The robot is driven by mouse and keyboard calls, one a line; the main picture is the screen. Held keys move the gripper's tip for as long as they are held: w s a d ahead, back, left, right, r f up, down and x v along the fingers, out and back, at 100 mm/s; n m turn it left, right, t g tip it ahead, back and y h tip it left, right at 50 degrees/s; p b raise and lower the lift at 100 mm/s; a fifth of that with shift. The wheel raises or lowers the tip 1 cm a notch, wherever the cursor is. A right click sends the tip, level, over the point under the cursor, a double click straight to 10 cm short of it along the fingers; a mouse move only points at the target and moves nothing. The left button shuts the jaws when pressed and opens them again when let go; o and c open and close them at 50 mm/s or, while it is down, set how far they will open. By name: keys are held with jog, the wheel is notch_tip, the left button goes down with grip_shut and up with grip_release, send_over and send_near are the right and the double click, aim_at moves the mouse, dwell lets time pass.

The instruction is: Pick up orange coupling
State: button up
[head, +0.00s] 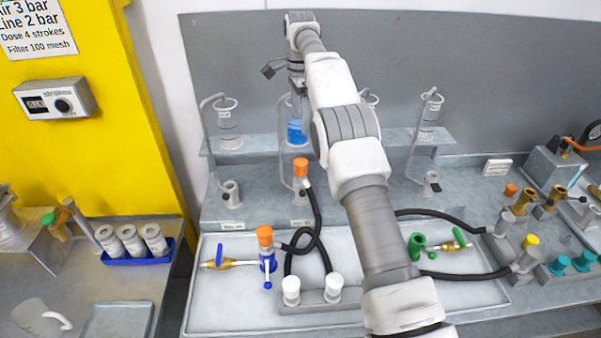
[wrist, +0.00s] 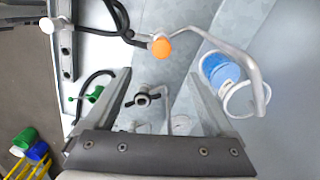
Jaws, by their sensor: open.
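An orange-topped coupling (head: 300,167) stands upright near the back shelf, with a black hose from its side. A second orange-topped coupling (head: 264,236) sits on a blue valve body in the tray. A small orange piece (head: 510,190) lies at the right. In the wrist view, one round orange top (wrist: 160,46) shows beyond my fingertips, beside a black hose. My gripper (wrist: 157,74) is open and empty, its two fingers spread wide and apart from the orange top. In the head view my gripper is small and partly hidden above the back shelf.
A clear cylinder with blue liquid (head: 297,132) stands on the back shelf; it shows right of my fingers in the wrist view (wrist: 222,72), with a bent grey pipe. A dark-ended fitting (wrist: 145,96) lies between the fingers. Black hoses (head: 318,228) loop over the tray.

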aim_at(301, 161)
notch_tip(301, 161, down, 11)
jog(key=shift+f+b, duration=0.15)
jog(key=shift+b, duration=0.95)
jog(key=shift+w+d+f+p, duration=0.1)
jog(key=shift+f+p, duration=0.25)
jog(key=shift+f, duration=1.1)
jog(key=shift+w+f+p, duration=0.1)
jog(key=shift+f+p, duration=0.25)
jog(key=shift+f, duration=1.1)
grip_shut()
